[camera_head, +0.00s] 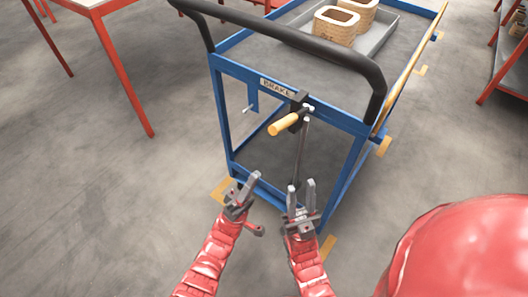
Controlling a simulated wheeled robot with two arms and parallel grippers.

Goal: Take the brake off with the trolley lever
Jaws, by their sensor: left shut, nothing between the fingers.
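The blue trolley (225,66) stands ahead of me, with a black push handle (355,62) over its near end. A plate marked BRAKE (274,86) is on its near top rail. The brake lever, with an orange-tan grip (283,125), sticks out from a black bracket (300,102) beside the plate, pointing left and slightly down. A thin rod (302,150) runs down from the bracket. My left gripper (248,184) is shut and empty, below and left of the lever. My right gripper (302,188) is open below the lever; the rod's lower end passes close by its fingers.
A red-framed table (120,75) stands at the left, and a red-framed shelf (497,65) at the right. Yellow marks (327,248) lie on the floor around the trolley. The grey floor at the left is clear.

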